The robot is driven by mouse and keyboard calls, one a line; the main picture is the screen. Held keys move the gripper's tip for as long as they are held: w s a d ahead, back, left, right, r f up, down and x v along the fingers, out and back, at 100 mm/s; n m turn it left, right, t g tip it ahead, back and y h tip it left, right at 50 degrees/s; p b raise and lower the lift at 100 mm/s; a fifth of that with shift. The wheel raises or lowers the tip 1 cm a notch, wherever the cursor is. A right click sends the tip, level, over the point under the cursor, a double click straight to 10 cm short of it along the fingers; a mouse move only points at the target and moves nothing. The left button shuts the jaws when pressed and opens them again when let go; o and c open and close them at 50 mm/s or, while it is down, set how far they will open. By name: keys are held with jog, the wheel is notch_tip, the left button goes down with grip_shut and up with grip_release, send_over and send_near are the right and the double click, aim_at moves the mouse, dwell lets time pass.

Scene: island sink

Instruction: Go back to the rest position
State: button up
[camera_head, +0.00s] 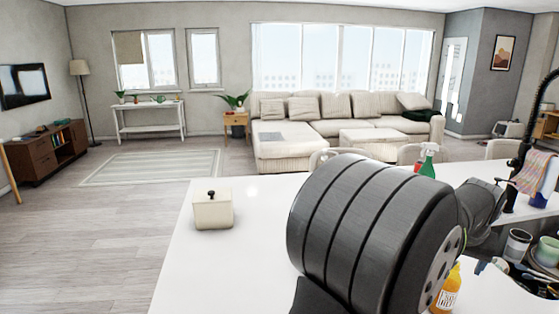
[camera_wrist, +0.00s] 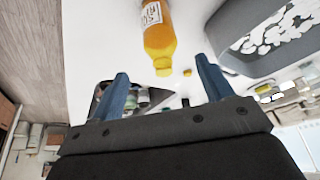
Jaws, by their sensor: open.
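My gripper (camera_wrist: 163,86) shows in the wrist view with its two blue fingers spread wide and nothing between them. An orange-yellow bottle (camera_wrist: 158,38) with a white label lies beyond the fingertips in that picture, apart from them. What looks like the same bottle (camera_head: 446,292) stands on the white counter in the head view, partly hidden by my arm. My dark arm link fills the middle of the head view, and I cannot clearly make out the gripper there.
A cream lidded box (camera_head: 213,211) stands on the left of the white counter (camera_head: 255,240). Cups (camera_head: 517,245) and other items crowd the right side. Counter space around the cream box is clear.

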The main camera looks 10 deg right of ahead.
jog(key=w+d+f, duration=0.1)
jog(key=f, duration=0.2)
jog(key=w+d+f, duration=0.1)
jog(key=shift+w+d+f, duration=0.3)
jog(key=shift+d+f, duration=0.05)
jog(key=shift+f, duration=0.05)
jog(key=s+r, duration=0.7)
jog(key=s, duration=0.5)
jog(key=w+a+n+y, duration=0.1)
jog(key=w+a+n, duration=0.1)
jog(key=w, duration=1.1)
jog(key=w+a+n+t+y, duration=0.1)
jog(key=w+a+n, duration=0.2)
jog(key=w, duration=1)
jog(key=shift+w+a+n, duration=0.15)
jog(key=shift+w+n, duration=0.2)
jog(key=shift+n, duration=0.25)
